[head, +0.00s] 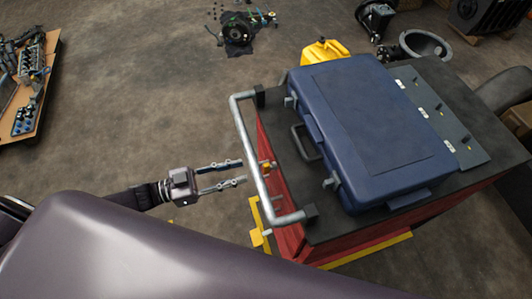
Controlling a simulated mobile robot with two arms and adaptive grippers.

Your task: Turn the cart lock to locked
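The red cart (345,250) with a dark top stands right of centre, with a grey tubular handle (256,160) along its left side. A small orange part (267,165) shows on the cart's side just inside the handle; it may be the cart lock, but it is too small to read its position. My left gripper (243,171) points right toward this part, with its two fingers apart and nothing between them. The fingertips are just left of the handle in the picture and look short of the orange part. My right gripper is not in view.
A closed blue case (375,125) and a grey flat panel (437,115) lie on the cart top. A yellow piece (258,225) sticks out at the cart's lower left. A parts board (42,95) is at far left. The floor (150,90) left of the cart is mostly clear.

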